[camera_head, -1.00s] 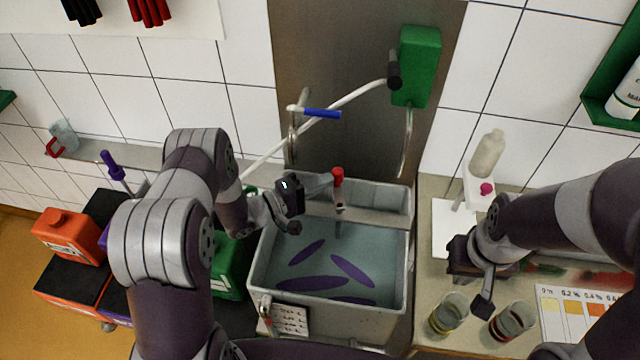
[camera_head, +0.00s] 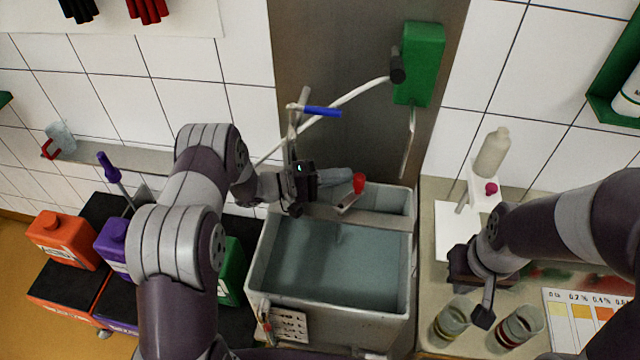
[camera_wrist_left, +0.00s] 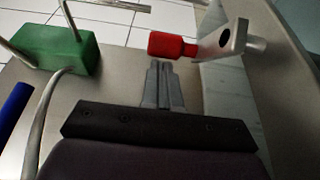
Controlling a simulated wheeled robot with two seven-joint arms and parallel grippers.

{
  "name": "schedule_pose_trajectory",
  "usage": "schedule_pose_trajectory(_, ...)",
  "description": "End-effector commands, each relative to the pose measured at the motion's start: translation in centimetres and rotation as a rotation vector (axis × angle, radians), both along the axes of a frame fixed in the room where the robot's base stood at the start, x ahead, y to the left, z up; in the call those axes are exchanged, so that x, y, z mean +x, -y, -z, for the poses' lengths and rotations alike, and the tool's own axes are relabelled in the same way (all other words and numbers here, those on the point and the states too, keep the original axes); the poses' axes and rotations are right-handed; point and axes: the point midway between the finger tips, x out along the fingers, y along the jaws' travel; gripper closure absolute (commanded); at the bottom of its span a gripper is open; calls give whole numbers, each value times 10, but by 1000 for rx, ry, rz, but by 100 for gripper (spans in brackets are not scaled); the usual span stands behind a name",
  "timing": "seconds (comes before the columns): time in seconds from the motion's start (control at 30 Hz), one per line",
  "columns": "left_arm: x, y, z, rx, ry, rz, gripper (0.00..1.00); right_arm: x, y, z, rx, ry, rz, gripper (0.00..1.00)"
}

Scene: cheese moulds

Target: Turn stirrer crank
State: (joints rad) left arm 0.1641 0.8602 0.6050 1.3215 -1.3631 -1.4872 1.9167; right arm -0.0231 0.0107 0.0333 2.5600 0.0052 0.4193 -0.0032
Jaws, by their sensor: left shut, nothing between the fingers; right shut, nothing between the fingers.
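The stirrer crank stands above the far side of the basin. Its red handle (camera_head: 359,183) and grey crank arm (camera_head: 348,203) show in the head view. In the left wrist view the red handle (camera_wrist_left: 172,45) lies just beyond the fingertips, with the grey arm (camera_wrist_left: 222,42) to its right. My left gripper (camera_head: 348,178) is shut and empty, its fingertips close to the handle; I cannot tell if they touch. Its fingers also show in the wrist view (camera_wrist_left: 160,66). My right gripper (camera_head: 464,268) is over the right counter, away from the crank; its fingers are hard to make out.
The basin (camera_head: 259,276) holds bluish liquid. Two cups (camera_head: 451,318) (camera_head: 517,325), a colour chart (camera_head: 583,318) and a pale bottle (camera_head: 492,152) are on the right. A blue-handled lever (camera_head: 322,111) and a green wall box (camera_head: 418,65) are behind. Orange (camera_head: 62,239) and purple (camera_head: 118,240) canisters are left.

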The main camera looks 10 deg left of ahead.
Motion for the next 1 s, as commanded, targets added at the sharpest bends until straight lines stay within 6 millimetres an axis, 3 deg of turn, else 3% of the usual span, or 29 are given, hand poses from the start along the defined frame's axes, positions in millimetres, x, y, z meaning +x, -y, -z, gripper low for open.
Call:
schedule_pose_trajectory(0.2,1,11,1,0,1,12,100,0,0,4,0,0,0,100)
schedule_pose_trajectory(0.37,1,19,1,1,2,145,100,0,0,6,0,0,0,100)
schedule_pose_trajectory(1.0,-3,32,0,0,-1,138,100,0,0,5,0,0,0,100)
